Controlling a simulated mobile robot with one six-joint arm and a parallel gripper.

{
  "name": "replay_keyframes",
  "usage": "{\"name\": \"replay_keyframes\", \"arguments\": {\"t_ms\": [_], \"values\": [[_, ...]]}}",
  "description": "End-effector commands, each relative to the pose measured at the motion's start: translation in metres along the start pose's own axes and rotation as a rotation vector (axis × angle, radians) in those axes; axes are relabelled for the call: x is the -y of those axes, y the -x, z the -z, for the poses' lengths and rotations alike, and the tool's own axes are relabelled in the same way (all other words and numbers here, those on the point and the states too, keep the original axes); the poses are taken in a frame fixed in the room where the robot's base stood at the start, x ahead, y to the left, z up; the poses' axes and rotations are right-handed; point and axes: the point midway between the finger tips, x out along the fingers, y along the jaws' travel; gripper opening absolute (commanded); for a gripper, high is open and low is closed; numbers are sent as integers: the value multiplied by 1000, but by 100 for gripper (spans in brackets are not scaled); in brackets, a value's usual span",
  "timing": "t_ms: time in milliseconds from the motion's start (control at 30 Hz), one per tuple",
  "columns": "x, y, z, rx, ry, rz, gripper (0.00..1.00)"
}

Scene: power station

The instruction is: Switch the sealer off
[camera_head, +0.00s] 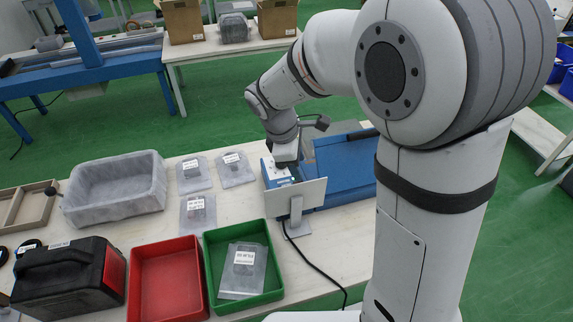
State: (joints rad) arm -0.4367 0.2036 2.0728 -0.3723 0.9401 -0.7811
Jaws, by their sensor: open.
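The sealer (341,164) is a blue machine on the white table, partly hidden behind my arm. A blue and white panel (275,174) shows at its left end, behind an upright pale plate (301,198). My gripper (285,164) points down just above that panel. Its fingers are small in view, and I cannot tell whether they touch the panel. No switch can be made out, as the gripper covers part of the panel. Nothing shows held in the gripper.
A green tray (211,264) holding a labelled bag (242,272) and a red tray (168,281) stand in front. Several labelled bags lie left of the sealer, beside a grey bin (115,191). A black cable (322,272) runs across the table. A black-red case (69,281) stands front left.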

Motion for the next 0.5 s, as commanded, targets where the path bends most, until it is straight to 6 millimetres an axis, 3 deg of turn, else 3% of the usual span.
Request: {"name": "replay_keyframes", "arguments": {"t_ms": [33, 200, 333, 500], "values": [[-3, -10, 16, 20, 81, 0, 44], [-9, -38, 54, 69, 296, -6, 44], [-11, -48, 69, 89, 382, -9, 44], [-12, -62, 71, 95, 403, -7, 44]]}}
